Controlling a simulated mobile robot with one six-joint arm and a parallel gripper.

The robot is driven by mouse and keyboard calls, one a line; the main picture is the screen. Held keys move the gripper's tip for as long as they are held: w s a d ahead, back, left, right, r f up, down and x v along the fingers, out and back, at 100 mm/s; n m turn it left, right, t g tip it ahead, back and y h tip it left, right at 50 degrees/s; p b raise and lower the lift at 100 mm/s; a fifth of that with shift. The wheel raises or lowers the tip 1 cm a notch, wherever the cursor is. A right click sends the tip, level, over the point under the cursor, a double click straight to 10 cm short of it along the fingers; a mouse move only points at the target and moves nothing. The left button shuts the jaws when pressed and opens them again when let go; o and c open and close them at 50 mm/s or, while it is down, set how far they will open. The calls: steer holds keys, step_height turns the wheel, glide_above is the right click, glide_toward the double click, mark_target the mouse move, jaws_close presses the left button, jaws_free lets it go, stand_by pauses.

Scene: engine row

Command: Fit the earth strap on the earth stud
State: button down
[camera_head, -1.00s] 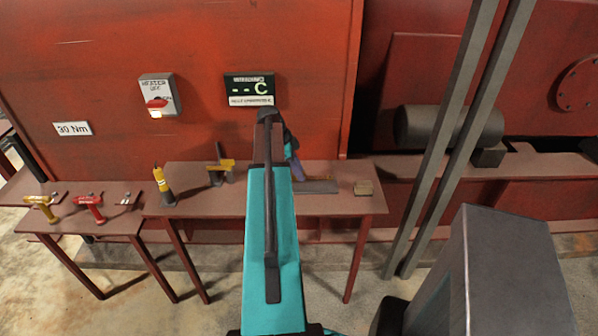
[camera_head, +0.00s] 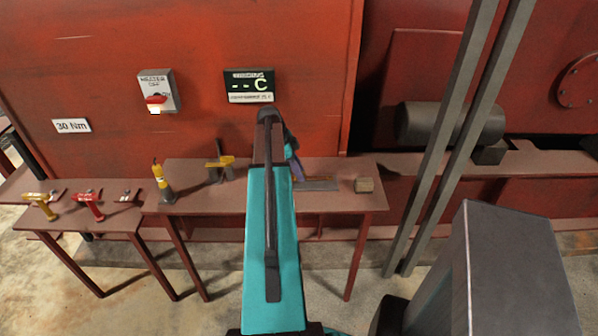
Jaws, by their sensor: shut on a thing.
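I cannot make out the earth strap or the earth stud in the head view. My teal arm reaches forward over the middle bench (camera_head: 215,203). Its far end bends down toward the bench top, where a dark purple wrist part shows just right of the arm. My gripper's fingers are hidden behind the arm, so neither the jaws nor anything in them can be seen.
A yellow tool (camera_head: 160,180), a yellow-handled tool (camera_head: 220,163) and a small brown block (camera_head: 363,185) stand on the bench. The left bench holds a yellow tool (camera_head: 40,200) and a red tool (camera_head: 90,203). A switch box (camera_head: 159,90) and display (camera_head: 249,86) are on the red wall.

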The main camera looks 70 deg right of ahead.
steer(key=shift+f+b, duration=0.45)
steer(key=shift+f, duration=0.35)
steer(key=c, duration=1.5)
jaws_free()
steer(key=shift+r, duration=0.15)
steer(key=shift+b+v, duration=1.5)
steer(key=shift+v, duration=5.3)
